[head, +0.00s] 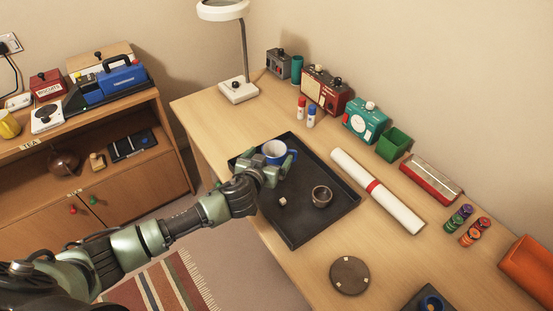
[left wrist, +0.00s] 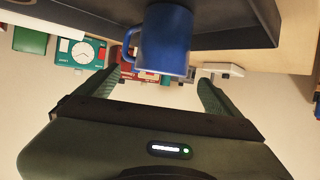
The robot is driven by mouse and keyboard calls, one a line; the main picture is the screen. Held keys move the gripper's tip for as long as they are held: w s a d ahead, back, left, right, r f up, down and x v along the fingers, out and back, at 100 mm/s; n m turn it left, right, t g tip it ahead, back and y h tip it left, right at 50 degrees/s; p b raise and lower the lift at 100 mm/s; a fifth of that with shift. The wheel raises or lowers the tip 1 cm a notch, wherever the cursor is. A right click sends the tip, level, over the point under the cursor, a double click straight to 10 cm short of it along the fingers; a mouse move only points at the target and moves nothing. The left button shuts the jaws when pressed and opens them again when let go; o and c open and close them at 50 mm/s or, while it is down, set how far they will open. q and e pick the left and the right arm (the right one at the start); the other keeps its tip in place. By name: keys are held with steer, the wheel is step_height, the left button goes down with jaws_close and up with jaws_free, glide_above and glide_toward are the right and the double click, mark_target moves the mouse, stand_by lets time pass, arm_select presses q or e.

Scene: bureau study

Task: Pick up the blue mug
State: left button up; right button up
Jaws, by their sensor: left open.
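The blue mug (head: 274,149) with a white inside stands on the far left part of the black tray (head: 300,236) on the desk. My left gripper (head: 268,162) is at the near side of the mug, low over the tray, with its fingers open. In the left wrist view, which is upside down, the blue mug (left wrist: 165,42) shows ahead of the gap of the open left gripper (left wrist: 161,88), with its handle to the left. I cannot tell whether a finger touches it. My right gripper is not in view.
A small dark cup (head: 322,196) and a pale cube (head: 282,201) are on the tray. A white roll with a red band (head: 377,190) lies along its right side. A round brown disc (head: 350,275) lies in front. A desk lamp (head: 238,90) stands behind left.

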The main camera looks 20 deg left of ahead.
mark_target(278, 144)
arm_select(q)
steer(key=shift+p+x, duration=0.3)
steer(key=shift+x, duration=2.05)
steer(key=shift+r, duration=0.15)
jaws_close()
